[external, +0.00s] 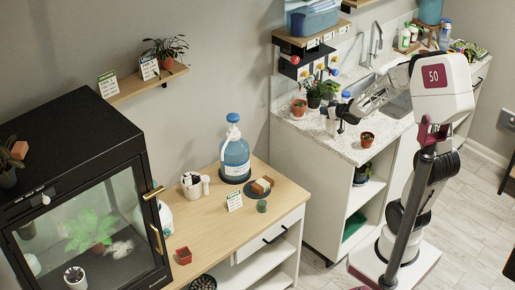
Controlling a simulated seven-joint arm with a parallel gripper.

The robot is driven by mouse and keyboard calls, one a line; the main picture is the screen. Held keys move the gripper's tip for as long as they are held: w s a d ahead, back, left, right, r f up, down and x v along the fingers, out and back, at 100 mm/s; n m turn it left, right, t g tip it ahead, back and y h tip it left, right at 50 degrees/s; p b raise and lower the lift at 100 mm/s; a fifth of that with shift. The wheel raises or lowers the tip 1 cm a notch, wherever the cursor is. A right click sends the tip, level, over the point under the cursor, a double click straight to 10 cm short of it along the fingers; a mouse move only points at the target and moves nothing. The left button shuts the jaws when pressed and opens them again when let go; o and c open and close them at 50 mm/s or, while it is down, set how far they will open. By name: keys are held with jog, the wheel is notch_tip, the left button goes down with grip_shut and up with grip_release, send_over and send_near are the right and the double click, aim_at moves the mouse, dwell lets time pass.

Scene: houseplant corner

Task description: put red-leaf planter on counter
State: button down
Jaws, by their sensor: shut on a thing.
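My gripper (346,114) is above the white speckled counter (345,147), at the end of the arm reaching left. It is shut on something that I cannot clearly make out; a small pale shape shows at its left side. A small red pot with a dark, reddish plant (367,139) is just below and right of the gripper, near the counter's front corner. It may be the red-leaf planter, but its leaf colour is too small to be sure. I see a gap between it and the gripper.
Several potted plants, including a terracotta one (299,107), stand at the counter's back left. A sink (398,104) is behind my arm. A wooden cabinet top (215,215) holds a blue jug (235,155). A leafy plant (166,48) stands on a wall shelf.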

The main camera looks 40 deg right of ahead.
jog(key=shift+f, duration=1.65)
jog(key=c, duration=1.1)
grip_release()
jog(key=shift+v, duration=6.05)
jog(key=shift+a, duration=0.1)
